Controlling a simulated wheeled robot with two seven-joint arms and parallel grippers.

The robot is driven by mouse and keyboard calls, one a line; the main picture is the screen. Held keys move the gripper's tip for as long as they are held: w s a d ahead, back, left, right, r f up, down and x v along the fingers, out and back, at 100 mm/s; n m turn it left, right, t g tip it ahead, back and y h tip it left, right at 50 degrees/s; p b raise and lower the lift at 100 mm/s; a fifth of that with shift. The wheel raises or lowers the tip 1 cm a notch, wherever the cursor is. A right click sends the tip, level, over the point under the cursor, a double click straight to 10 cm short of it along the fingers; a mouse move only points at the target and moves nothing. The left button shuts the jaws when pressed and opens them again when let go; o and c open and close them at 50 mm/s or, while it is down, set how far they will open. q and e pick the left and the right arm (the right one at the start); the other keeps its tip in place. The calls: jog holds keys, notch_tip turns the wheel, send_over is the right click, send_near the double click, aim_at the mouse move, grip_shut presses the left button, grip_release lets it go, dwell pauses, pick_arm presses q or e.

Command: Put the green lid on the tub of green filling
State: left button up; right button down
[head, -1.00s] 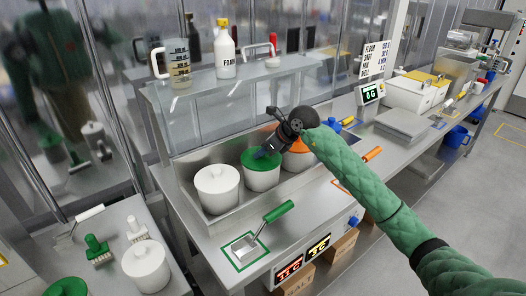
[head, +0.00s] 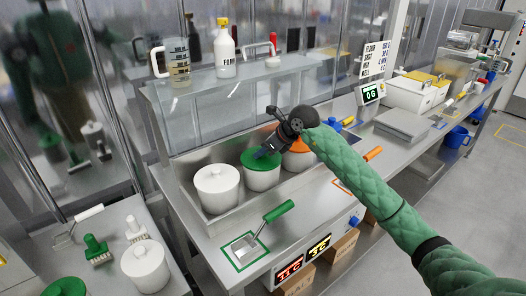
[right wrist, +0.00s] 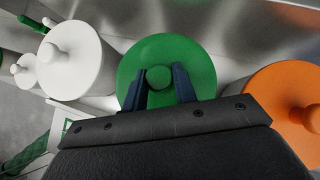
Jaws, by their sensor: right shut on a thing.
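The green lid (head: 252,165) is over the mouth of the white middle tub (head: 262,180) and looks level and centred. I cannot tell whether a thin gap is left under it. The filling inside is hidden. My right gripper (head: 266,153) comes in from above and behind. In the right wrist view its two dark fingers (right wrist: 159,84) are shut on the round knob (right wrist: 158,77) of the green lid (right wrist: 165,48). My left gripper is not in view.
A white-lidded tub (head: 217,190) stands left of the green one, and an orange-lidded tub (head: 298,158) stands close on its right. All sit in a steel trough. A green-handled scoop (head: 276,213) lies in front. A glass-fronted shelf (head: 240,120) rises behind.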

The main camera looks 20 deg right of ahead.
dwell(0.3)
jog(key=c, duration=0.6)
grip_release()
jog(key=shift+o, duration=0.2)
jog(key=shift+r, duration=0.1)
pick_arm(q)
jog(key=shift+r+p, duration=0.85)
pick_arm(e)
jog(key=shift+r, duration=3.4)
grip_shut()
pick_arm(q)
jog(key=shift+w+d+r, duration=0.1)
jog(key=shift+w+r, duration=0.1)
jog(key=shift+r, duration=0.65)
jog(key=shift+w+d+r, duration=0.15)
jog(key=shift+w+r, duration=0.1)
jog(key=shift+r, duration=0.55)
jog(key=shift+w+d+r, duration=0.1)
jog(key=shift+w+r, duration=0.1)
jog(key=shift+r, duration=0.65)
